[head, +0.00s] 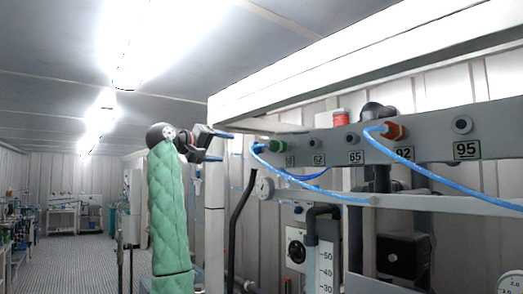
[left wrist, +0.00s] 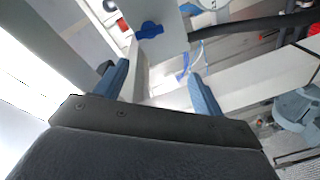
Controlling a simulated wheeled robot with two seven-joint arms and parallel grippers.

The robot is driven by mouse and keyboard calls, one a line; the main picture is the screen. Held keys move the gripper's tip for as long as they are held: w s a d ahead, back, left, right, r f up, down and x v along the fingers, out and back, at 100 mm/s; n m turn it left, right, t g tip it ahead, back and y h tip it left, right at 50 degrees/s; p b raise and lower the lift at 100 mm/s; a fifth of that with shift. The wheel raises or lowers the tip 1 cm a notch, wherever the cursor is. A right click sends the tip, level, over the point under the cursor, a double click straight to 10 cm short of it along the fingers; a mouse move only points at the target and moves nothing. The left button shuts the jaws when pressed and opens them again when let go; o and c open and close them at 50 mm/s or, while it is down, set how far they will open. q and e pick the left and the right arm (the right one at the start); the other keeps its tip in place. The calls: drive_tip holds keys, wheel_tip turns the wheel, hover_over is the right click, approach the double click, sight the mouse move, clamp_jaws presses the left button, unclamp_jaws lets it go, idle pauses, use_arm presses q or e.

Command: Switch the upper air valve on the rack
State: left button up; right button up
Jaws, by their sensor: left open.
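The rack's grey panel (head: 435,143) carries a row of ports with number plates, including 62, 65, 92 and 95. My left gripper (head: 220,146) is raised at the left end of the rack, pointing right, with its two blue fingers apart and nothing between them. The left wrist view shows the same open fingers (left wrist: 158,88). Beyond them, a blue handle (left wrist: 150,30), which looks like a valve lever, sits on a pale rack part, apart from the fingers. I cannot make out this handle clearly in the head view. My right gripper is not in view.
Blue air tubes (head: 440,182) hang from the panel's green and orange fittings. A black hose (head: 236,215) runs down by the rack's left post. The aisle (head: 85,256) at left is free.

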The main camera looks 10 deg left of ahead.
sight(256, 149)
use_arm(q)
drive_tip(key=w+d+n+h+p, duration=0.2)
drive_tip(key=w+d+n+p, duration=0.2)
drive_tip(key=w+d, duration=0.3)
drive_tip(key=shift+w+d+g+p, duration=0.2)
drive_tip(key=shift+d+g+p, duration=0.2)
drive_tip(key=shift+p, duration=0.15)
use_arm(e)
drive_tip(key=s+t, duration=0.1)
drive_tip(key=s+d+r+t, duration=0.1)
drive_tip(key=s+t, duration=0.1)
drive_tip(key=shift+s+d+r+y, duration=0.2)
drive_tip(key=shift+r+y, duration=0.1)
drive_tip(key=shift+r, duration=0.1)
use_arm(q)
drive_tip(key=c, duration=1)
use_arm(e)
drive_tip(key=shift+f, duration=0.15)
